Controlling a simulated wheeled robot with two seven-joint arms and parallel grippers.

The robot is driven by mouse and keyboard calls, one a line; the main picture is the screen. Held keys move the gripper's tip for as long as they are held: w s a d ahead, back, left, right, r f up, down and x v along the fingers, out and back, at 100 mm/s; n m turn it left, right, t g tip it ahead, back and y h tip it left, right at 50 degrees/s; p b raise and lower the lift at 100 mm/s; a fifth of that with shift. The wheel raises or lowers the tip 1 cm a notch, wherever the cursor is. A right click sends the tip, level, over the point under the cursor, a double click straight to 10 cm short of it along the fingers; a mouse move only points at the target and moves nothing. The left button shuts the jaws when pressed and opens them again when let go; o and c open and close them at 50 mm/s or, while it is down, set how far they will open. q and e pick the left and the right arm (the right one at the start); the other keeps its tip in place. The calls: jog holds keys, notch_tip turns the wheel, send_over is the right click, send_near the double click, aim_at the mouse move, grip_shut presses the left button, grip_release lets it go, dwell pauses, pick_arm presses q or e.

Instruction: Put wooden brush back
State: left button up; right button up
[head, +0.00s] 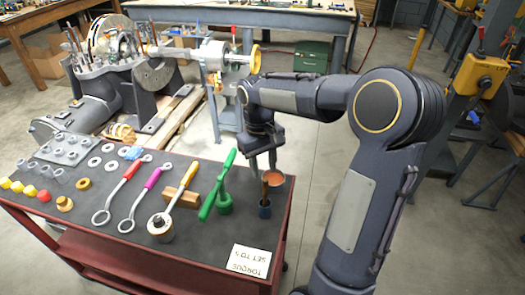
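A slim brown wooden piece, which looks like the brush (265,190), stands upright in a small dark blue cup (265,210) at the right edge of the cart top. My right gripper (264,172) points down just above it. Its two fingers are apart, with a gap showing between them, and their tips are close to the top of the wooden piece. Whether they touch it is too small to tell. A copper-coloured round piece (276,179) shows beside the right fingertip. My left gripper is not in view.
The dark cart top (185,240) holds a green tool (217,187), a yellow-handled wrench (181,187), other wrenches, washers and coloured caps. A white torque card (249,261) lies at the front right. A large machine casing (95,95) stands behind.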

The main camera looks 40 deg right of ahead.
notch_tip(320, 180, up, 4)
jog(key=s+a+r+t+y, duration=0.2)
jog(key=s+a+r+t, duration=0.15)
jog(key=s+a, duration=0.5)
jog(key=s+a+f+t+y, duration=0.1)
jog(key=s+a+f+t, duration=0.2)
jog(key=s, duration=0.5)
jog(key=shift+s+a+f+m+t+y, duration=0.35)
jog(key=shift+a+f, duration=0.35)
jog(key=shift+f, duration=0.35)
